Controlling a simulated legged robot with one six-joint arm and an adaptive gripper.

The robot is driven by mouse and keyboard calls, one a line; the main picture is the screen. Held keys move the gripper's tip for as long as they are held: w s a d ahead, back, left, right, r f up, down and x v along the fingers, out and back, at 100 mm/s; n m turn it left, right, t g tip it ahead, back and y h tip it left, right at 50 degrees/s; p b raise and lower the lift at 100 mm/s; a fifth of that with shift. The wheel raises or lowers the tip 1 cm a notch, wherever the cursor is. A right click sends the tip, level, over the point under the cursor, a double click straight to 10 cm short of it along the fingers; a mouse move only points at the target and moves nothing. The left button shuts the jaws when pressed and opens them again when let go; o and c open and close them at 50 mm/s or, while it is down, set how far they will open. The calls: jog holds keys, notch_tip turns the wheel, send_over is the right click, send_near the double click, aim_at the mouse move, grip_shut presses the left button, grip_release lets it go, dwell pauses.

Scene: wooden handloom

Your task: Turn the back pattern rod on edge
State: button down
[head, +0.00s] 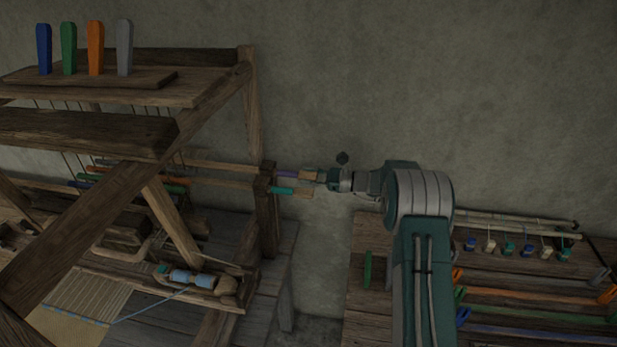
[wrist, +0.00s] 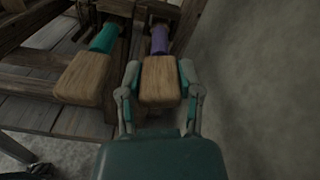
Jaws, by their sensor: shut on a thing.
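The back pattern rod has a purple collar (head: 287,174) and a flat wooden handle (head: 308,174), and it sticks out of the loom's right side post. The purple collar (wrist: 160,40) and wooden handle (wrist: 161,79) show at the centre of the wrist view, with the handle's broad face towards the camera. My gripper (wrist: 160,84) is shut on this handle, one finger on each side. In the head view my gripper (head: 318,175) meets the handle's outer end from the right. The front rod, with a teal collar (head: 282,190) and wooden handle (head: 302,194), lies just beside it.
The loom's dark post (head: 267,210) stands left of the handles. A bench (head: 365,300) at right holds coloured rods and small hanging pieces. Four-coloured pegs (head: 96,48) stand on the loom's top shelf. The grey wall (head: 420,90) is close behind.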

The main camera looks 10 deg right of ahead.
jog(key=n, duration=1.2)
jog(key=shift+f, duration=0.15)
jog(key=shift+n, duration=1)
jog(key=shift+s+f, duration=0.1)
jog(key=shift+f, duration=0.1)
jog(key=shift+c, duration=1.4)
grip_release()
jog(key=shift+r, duration=0.15)
jog(key=v, duration=1.2)
